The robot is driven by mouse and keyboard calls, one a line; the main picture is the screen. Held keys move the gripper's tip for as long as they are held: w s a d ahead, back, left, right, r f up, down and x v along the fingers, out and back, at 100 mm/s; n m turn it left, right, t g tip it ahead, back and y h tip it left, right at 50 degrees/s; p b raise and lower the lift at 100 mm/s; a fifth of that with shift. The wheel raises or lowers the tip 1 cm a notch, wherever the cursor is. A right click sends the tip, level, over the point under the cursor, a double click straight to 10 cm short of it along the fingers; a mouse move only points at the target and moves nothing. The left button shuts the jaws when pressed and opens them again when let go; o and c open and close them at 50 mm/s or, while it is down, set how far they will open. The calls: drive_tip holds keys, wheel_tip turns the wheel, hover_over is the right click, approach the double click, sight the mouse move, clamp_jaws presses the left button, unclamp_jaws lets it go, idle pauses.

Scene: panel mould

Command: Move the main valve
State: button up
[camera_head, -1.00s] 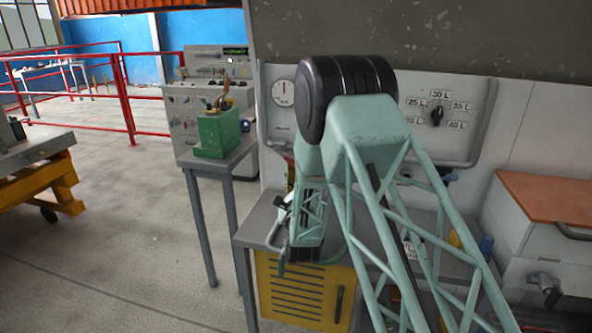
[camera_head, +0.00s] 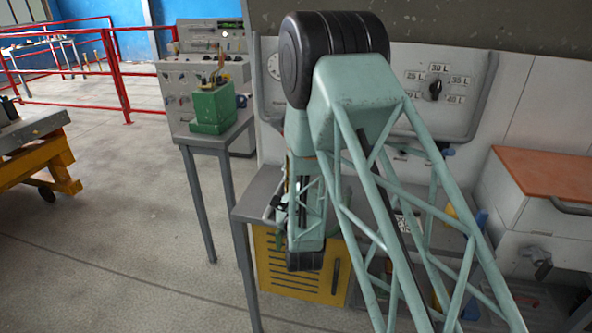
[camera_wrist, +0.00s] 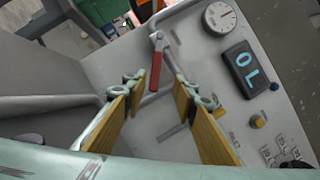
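The valve has a red lever handle (camera_wrist: 154,68) on a grey pipe, near the top middle of the wrist view. I take it for the main valve. My gripper (camera_wrist: 160,82) is open, with yellow-padded fingers on either side of the view. The red handle shows beyond and between the fingertips, apparently not gripped; the exact distance is unclear. In the head view my arm covers the valve, and only a small part of my gripper shows beside the arm.
The head view shows a rotary selector (camera_head: 436,89), a green box (camera_head: 212,108) on a side table and an orange-topped cabinet (camera_head: 545,175). Open floor lies left.

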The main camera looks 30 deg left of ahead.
drive_tip(key=r+v, duration=0.1)
drive_tip(key=v, duration=0.5)
drive_tip(key=shift+s+d+r, duration=0.15)
drive_tip(key=shift+s+r, duration=0.15)
